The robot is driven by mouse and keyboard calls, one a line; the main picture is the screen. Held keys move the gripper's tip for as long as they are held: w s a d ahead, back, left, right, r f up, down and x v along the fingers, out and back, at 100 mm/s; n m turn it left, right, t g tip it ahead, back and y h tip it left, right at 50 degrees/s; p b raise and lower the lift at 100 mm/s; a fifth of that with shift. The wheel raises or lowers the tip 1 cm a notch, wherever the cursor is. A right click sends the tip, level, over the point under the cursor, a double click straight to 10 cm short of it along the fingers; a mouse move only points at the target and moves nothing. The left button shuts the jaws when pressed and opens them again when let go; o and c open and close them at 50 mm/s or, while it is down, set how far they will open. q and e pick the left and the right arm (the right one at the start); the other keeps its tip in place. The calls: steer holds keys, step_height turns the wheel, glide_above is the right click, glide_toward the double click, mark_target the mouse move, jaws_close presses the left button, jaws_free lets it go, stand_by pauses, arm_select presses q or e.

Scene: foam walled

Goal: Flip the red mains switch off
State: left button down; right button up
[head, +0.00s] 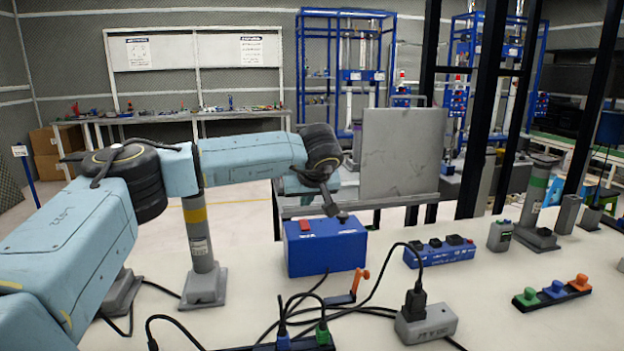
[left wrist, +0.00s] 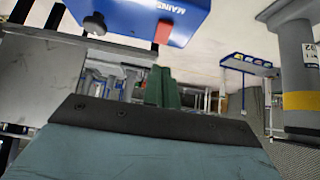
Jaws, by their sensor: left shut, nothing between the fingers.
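The blue mains box (head: 325,252) stands on the pale bench in the middle of the head view. The red mains switch (head: 305,225) is on its top left, with a dark knob (head: 343,217) to its right. In the left wrist view the blue box (left wrist: 120,15) appears upside down with MAINS lettering, and the red switch (left wrist: 163,32) is at its lower edge. My left gripper (head: 331,207) is shut and empty, just above and behind the box, near the knob. Its green fingers (left wrist: 162,88) show below the switch, apart from it. My right gripper is out of view.
A grey panel (head: 400,155) stands behind the box. A blue socket strip (head: 440,251), grey plug block (head: 426,322), orange-handled lever (head: 352,290) and loose black cables lie around the box. A grey post (head: 201,255) stands left. A row of coloured buttons (head: 553,291) lies right.

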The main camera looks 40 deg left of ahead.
arm_select(q)
steer(key=s+d+f+p+v, duration=0.1)
steer(key=v, duration=0.8)
steer(key=shift+d, duration=0.2)
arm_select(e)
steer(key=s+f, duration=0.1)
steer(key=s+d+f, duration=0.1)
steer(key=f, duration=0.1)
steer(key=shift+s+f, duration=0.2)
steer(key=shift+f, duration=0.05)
arm_select(q)
steer(key=shift+s+f, duration=0.1)
steer(key=shift+f, duration=0.15)
